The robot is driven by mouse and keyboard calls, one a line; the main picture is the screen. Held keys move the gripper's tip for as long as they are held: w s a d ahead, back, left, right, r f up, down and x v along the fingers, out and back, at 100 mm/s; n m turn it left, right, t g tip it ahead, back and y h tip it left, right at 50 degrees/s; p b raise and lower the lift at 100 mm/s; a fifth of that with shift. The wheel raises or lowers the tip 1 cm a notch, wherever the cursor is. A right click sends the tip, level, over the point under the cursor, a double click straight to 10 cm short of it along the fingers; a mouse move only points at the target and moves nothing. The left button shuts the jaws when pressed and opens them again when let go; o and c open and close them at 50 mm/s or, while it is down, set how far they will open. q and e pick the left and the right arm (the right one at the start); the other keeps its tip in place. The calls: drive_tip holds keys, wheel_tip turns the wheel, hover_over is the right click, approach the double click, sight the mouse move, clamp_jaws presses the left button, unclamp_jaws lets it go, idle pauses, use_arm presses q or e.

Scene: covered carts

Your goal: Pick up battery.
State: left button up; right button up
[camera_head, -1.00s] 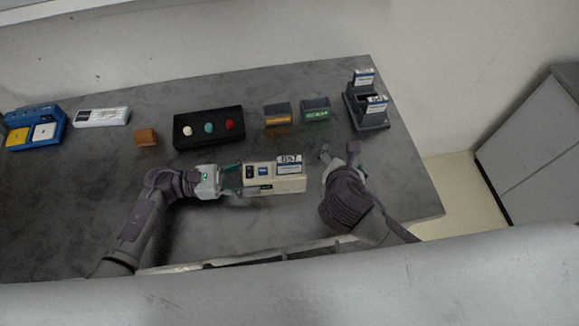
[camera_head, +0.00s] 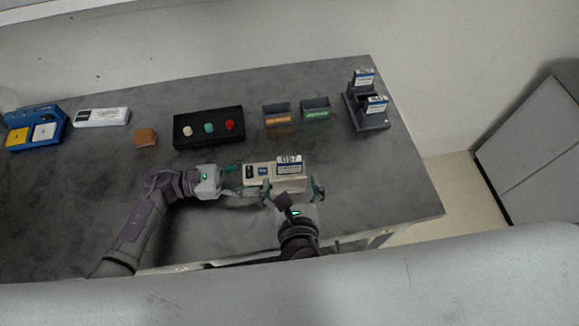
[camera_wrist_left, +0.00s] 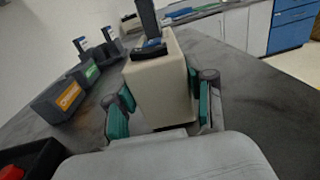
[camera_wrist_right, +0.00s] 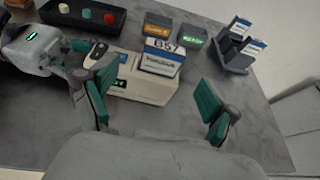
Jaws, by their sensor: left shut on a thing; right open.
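A battery (camera_head: 289,168) labelled B57 stands in the top of a beige device (camera_head: 285,184). In the right wrist view the battery (camera_wrist_right: 160,60) shows its white and blue label, upright in its slot. My left gripper (camera_head: 234,180) is shut on the left end of the device; in the left wrist view its pads (camera_wrist_left: 160,105) lie on both sides of the beige casing. My right gripper (camera_head: 293,190) is open at the device's front right; in the right wrist view its spread fingers (camera_wrist_right: 155,95) frame the battery and device, not touching the battery.
A dark rack (camera_head: 374,121) with two similar batteries stands at the right. Two small bins (camera_head: 277,114), a black button box (camera_head: 208,140), a brown block (camera_head: 146,137), a white device (camera_head: 101,117) and a blue unit (camera_head: 36,118) line the table's back.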

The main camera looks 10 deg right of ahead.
sight(290, 167)
drive_tip(key=x, duration=0.7)
drive_tip(key=shift+w+d+f, duration=0.1)
drive_tip(key=shift+d+f, duration=0.05)
drive_tip(key=shift+f, duration=0.05)
drive_tip(key=c, duration=1.4)
drive_tip(key=shift+r, duration=0.15)
wheel_tip(290, 167, up, 28)
drive_tip(key=shift+f, duration=0.1)
use_arm(q)
drive_tip(key=o, duration=1.5)
drive_tip(key=shift+a, duration=0.15)
